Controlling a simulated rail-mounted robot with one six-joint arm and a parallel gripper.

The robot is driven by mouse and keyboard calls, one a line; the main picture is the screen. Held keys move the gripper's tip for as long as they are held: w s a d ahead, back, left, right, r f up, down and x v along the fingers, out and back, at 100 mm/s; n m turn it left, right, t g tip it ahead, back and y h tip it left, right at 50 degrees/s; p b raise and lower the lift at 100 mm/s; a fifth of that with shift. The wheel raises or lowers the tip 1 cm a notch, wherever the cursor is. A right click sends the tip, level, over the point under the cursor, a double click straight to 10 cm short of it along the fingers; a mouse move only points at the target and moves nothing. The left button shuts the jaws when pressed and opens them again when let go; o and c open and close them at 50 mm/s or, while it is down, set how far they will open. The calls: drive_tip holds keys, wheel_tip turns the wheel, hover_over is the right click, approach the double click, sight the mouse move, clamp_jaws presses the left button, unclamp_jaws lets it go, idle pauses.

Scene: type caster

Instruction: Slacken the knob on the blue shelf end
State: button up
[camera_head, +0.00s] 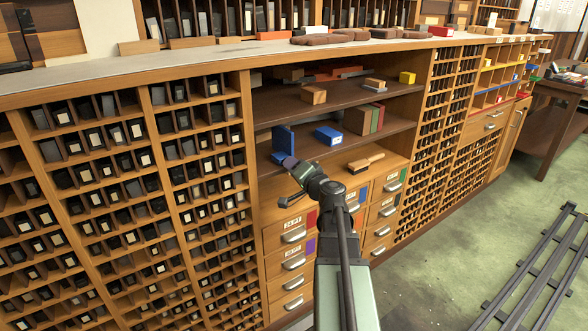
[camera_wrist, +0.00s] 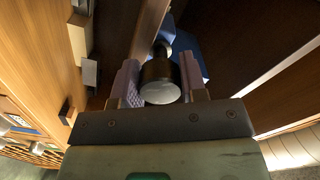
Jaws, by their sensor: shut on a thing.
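The blue shelf end (camera_head: 283,139) stands upright at the left of the lower open shelf. Part of it shows as a blue patch (camera_wrist: 188,52) behind the knob in the wrist view. The knob (camera_wrist: 160,82) is a short dark cylinder with a pale round end face, in the middle of the wrist view. My gripper (camera_wrist: 160,75) is shut on it, with one lilac finger pad on each side. In the head view my gripper (camera_head: 287,161) is at the foot of the shelf end, and the knob cannot be made out there.
Drawers (camera_head: 292,236) with metal pulls are below. Type compartments (camera_head: 120,160) fill the left.

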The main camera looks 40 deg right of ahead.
drive_tip(key=shift+n, duration=1.3)
drive_tip(key=o, duration=0.9)
drive_tip(key=s, duration=0.7)
drive_tip(key=s+a, duration=0.1)
drive_tip(key=s, duration=0.2)
drive_tip(key=shift+s, duration=0.35)
